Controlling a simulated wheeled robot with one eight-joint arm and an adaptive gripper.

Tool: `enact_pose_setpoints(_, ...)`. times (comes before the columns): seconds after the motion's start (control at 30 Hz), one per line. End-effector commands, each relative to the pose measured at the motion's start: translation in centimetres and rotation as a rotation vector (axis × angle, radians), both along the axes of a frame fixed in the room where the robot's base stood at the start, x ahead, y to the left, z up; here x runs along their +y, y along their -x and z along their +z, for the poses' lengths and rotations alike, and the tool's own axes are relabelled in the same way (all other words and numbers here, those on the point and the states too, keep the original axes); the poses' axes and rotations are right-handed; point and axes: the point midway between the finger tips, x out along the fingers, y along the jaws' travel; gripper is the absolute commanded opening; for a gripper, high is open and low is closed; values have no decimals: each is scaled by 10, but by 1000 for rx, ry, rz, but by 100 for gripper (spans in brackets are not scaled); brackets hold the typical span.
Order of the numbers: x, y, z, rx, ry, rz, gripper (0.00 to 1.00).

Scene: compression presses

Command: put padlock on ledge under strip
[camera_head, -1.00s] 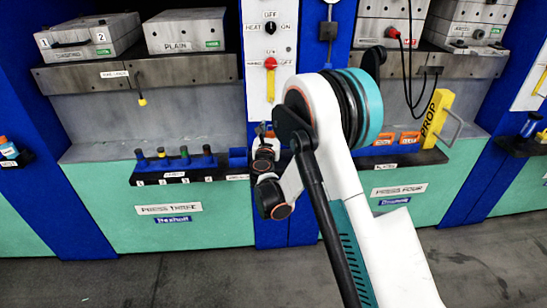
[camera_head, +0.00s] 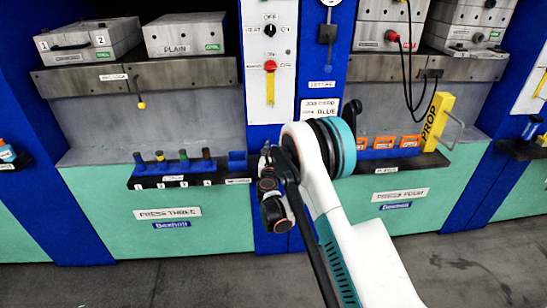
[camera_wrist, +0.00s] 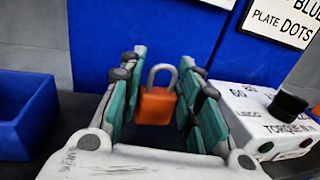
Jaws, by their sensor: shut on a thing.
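An orange padlock (camera_wrist: 155,106) with a grey shackle is upright between the teal fingers of my gripper (camera_wrist: 164,68) in the wrist view. My gripper is shut on it, in front of a blue panel (camera_wrist: 125,35). In the head view my arm hides most of the gripper and the padlock. A dark ledge (camera_head: 150,183) runs along the front of press three at left, and another (camera_head: 400,164) along press four at right. I cannot tell which strip is meant.
A blue bin (camera_wrist: 20,112) is left of my gripper, and a white torque box (camera_wrist: 262,120) is close on its right. A job card (camera_head: 320,107) hangs on the blue column. A yellow prop (camera_head: 436,122) stands at press four. Several handled tools are in a blue rack (camera_head: 175,166).

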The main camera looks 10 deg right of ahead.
Motion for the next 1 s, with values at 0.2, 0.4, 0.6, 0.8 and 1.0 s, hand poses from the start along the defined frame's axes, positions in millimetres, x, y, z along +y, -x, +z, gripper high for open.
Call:
enact_pose_setpoints(0.2, 0, 0, -24, 0, 0, 0, 6)
enact_pose_setpoints(0.4, 0, 0, -22, 0, 0, 0, 6)
enact_pose_setpoints(0.6, 0, 0, -25, 0, 0, 0, 49)
enact_pose_setpoints(0.8, 0, 0, -25, 0, 0, 0, 52)
enact_pose_setpoints(1.0, 0, 0, -24, 0, 0, 0, 52)
